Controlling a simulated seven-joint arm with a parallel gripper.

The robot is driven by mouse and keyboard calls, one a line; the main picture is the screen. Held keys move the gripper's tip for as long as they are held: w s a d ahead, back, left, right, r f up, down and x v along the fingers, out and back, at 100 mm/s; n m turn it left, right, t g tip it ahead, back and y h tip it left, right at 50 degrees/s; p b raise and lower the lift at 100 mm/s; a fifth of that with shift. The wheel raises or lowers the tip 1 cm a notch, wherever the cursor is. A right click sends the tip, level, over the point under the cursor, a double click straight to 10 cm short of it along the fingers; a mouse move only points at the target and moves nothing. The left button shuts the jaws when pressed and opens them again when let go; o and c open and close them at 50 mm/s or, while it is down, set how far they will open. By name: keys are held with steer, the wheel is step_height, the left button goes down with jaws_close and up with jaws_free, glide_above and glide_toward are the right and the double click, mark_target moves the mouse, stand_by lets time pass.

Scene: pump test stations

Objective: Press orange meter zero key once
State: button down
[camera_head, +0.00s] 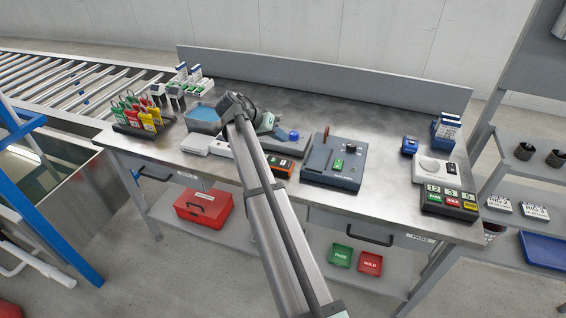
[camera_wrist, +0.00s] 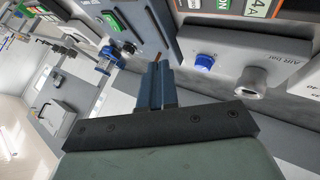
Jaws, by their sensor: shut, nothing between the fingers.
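The orange meter (camera_head: 281,166), a small dark box with orange on it, sits near the bench front, left of the grey-blue test station (camera_head: 335,160). Its zero key is too small to make out in the head view. An orange-edged unit (camera_wrist: 263,8), which seems to be this meter, is cut off by the top edge of the wrist view. My gripper (camera_wrist: 157,72) is shut and empty, its fingers together. It is apart from the orange-edged unit, to its lower left in the wrist view. In the head view my arm hides most of the gripper.
A grey box with a blue knob (camera_wrist: 203,62) and a metal fitting stands close beside my fingers in the wrist view. The test station (camera_wrist: 118,25) has a green switch and a brown-handled lever.

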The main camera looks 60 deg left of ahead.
mark_target(280, 164)
steer(key=shift+f, duration=3.6)
steer(key=shift+f, duration=0.1)
steer(key=shift+f, duration=0.3)
steer(key=shift+f, duration=0.4)
steer(key=shift+r, duration=0.85)
steer(key=shift+r, duration=2.5)
